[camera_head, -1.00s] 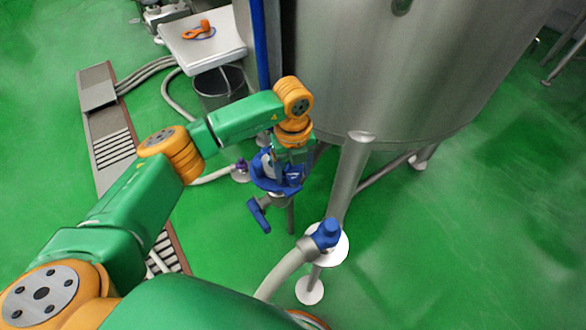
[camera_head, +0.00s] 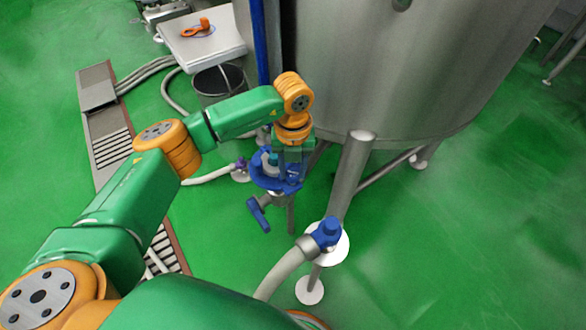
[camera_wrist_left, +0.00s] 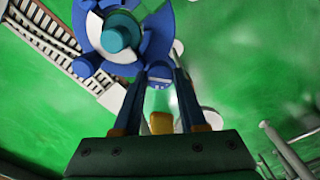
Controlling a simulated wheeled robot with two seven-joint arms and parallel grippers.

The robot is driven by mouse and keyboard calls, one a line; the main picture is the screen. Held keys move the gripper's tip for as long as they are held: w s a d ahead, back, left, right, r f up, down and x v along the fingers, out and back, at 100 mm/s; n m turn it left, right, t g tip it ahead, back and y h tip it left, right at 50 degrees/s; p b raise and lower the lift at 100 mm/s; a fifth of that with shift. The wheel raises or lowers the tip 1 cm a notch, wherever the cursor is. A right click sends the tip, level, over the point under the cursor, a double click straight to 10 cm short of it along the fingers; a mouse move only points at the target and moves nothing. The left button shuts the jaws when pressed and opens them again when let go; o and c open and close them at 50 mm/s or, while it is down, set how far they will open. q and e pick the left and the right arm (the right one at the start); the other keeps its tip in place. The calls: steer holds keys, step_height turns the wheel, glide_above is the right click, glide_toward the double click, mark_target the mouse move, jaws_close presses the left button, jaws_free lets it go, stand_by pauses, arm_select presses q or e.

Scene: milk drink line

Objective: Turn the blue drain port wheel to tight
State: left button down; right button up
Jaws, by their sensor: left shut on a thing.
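The blue drain port wheel (camera_head: 262,184) is below my left wrist, beside a leg of the steel tank. In the left wrist view the wheel (camera_wrist_left: 157,47) shows at the top with a teal hub (camera_wrist_left: 118,36) and pale gaps between its blue parts. My left gripper (camera_head: 285,180) points down at the wheel. In the left wrist view its two fingers (camera_wrist_left: 160,76) are on either side of the wheel's near rim, shut on it. Part of the wheel is hidden behind the gripper in the head view. My right gripper is not in view.
A blue-handled valve (camera_head: 259,214) sits just below the wheel. A hose with a blue fitting (camera_head: 326,232) stands nearer, by a tank leg (camera_head: 350,180). The steel tank (camera_head: 390,70) is close behind the gripper. A grey bin (camera_head: 218,84) stands at the left. Green floor is clear at right.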

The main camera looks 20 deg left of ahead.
mark_target(293, 172)
arm_select(q)
steer(key=m+b, duration=0.1)
steer(key=m, duration=0.2)
steer(key=shift+m, duration=0.3)
steer(key=shift+w+m+b, duration=0.1)
steer(key=shift+m+b, duration=0.3)
steer(key=shift+m, duration=1.6)
steer(key=shift+r+m, duration=0.1)
steer(key=shift+m, duration=0.2)
steer(key=shift+c, duration=2.3)
jaws_free()
step_height(293, 172, up, 7)
